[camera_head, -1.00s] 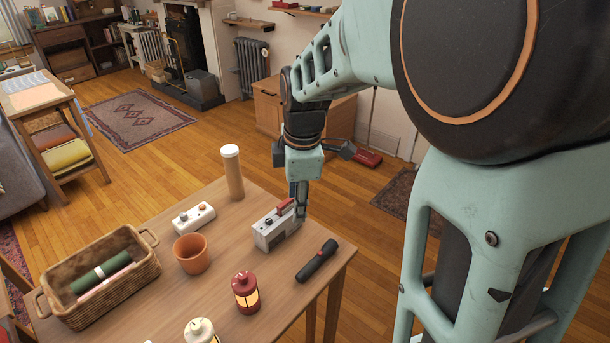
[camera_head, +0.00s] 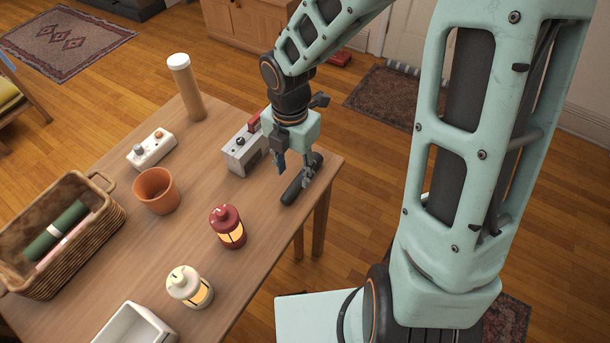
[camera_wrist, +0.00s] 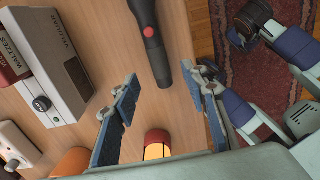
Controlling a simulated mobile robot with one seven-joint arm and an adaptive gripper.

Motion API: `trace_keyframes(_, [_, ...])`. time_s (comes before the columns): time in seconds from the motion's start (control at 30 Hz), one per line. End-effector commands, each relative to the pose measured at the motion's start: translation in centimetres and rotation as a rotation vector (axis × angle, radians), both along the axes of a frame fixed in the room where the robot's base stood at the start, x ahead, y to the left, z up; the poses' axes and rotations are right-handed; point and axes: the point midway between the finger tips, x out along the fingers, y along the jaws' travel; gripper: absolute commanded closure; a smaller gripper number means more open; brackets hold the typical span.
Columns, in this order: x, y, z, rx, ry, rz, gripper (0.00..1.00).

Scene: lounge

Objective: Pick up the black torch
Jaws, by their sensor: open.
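The black torch (camera_head: 301,181) lies on the wooden table near its right edge in the head view. In the wrist view the torch (camera_wrist: 150,38) runs down from the top edge, with a red button on its side. My gripper (camera_head: 294,177) is open and empty above the torch in the head view, and hides part of it. In the wrist view the gripper's two fingers (camera_wrist: 166,105) are spread apart, with the torch's lower end between them and farther up the picture. I cannot tell the exact height of the fingers above it.
A red lantern (camera_head: 228,228), a cream lantern (camera_head: 188,287), a terracotta pot (camera_head: 156,191), a white control box (camera_head: 152,148), a tall cylinder (camera_head: 187,88) and a wicker basket (camera_head: 100,232) also stand on the table (camera_head: 215,185).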

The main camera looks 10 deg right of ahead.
Motion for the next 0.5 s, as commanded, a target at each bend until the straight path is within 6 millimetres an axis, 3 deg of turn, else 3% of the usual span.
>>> trace_keyframes(0.5, [-0.1,0.2,-6.4,0.000,0.003,-0.001,0.59])
